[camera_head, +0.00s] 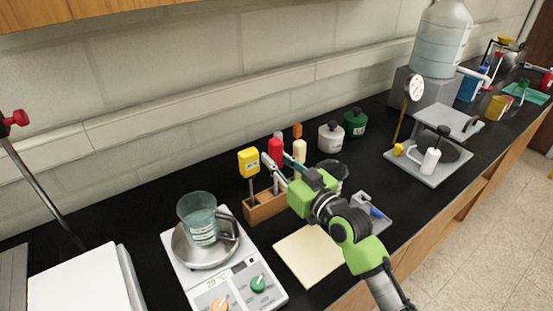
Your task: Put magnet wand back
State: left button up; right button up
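A wooden rack (262,209) stands on the black bench, right of the hotplate, with several upright handled tools at it. A yellow-headed probe (248,161) is at its left end. A red handle (275,150), a cream handle (299,151) and an orange handle (297,131) show to the right. I cannot tell for sure which is the magnet wand. My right gripper (276,160) reaches in from the lower right, its pale fingertips close to the red handle. The gripper body hides the rack's right part, and whether the fingers grip the handle is unclear. My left gripper is not in view.
A beaker (200,225) of liquid sits on the hotplate (247,268). A cream pad (308,254) lies in front of the rack, with a grey tray (372,222) beside it. White and green bottles (355,122) stand behind. A stand with a dial (435,165) is farther right.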

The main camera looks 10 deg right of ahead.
jog(key=o, duration=0.4)
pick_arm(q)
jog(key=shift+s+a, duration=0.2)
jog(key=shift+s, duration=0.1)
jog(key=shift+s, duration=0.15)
pick_arm(e)
jog(key=shift+r, duration=0.1)
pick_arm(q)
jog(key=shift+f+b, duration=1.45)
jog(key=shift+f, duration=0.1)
pick_arm(e)
jog(key=v, duration=1.2)
